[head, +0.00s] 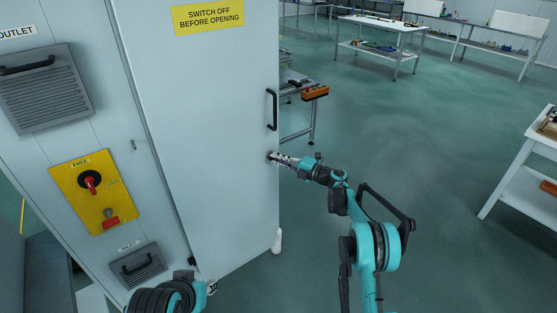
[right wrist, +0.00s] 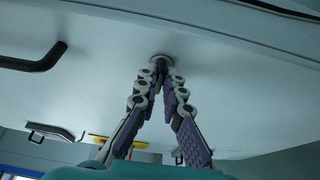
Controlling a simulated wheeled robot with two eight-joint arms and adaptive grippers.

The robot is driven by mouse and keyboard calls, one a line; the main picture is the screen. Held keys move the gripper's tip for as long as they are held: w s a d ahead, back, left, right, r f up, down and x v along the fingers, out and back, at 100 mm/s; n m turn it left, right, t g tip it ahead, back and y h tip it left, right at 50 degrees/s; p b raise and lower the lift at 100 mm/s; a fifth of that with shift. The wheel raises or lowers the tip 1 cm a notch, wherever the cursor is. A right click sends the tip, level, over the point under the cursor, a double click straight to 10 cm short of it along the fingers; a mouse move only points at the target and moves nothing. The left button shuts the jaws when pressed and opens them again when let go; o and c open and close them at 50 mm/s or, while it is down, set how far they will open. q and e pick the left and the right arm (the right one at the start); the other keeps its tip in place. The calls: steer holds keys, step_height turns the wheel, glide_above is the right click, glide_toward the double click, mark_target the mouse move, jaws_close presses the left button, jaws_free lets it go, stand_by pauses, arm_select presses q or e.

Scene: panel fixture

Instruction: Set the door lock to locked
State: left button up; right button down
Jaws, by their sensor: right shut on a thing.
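The door lock (right wrist: 160,60) shows in the right wrist view as a small round grey piece on the pale door, mostly covered by my fingertips. In the head view the grey cabinet door (head: 215,130) has a black bar handle (head: 271,110), and the lock sits below it near the door's right edge, hidden by my gripper. My right gripper (head: 272,158) is shut on the lock; its fingertips (right wrist: 161,70) meet there in the wrist view. The lock's turn position cannot be read. My left gripper (head: 211,287) shows only partly at the bottom; its opening is unclear.
Left of the door are a yellow panel with a red switch (head: 89,181), a vented outlet cover (head: 42,88) and a lower vent (head: 138,265). A yellow sign (head: 208,16) is on the door. A table (head: 520,195) stands at right. The green floor between is clear.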

steer(key=shift+a+r, duration=0.1)
steer(key=c, duration=1.8)
jaws_free()
steer(key=shift+o, duration=0.6)
steer(key=shift+w+a, duration=0.1)
steer(key=shift+a, duration=0.05)
steer(key=v, duration=1.2)
steer(key=shift+w, duration=0.1)
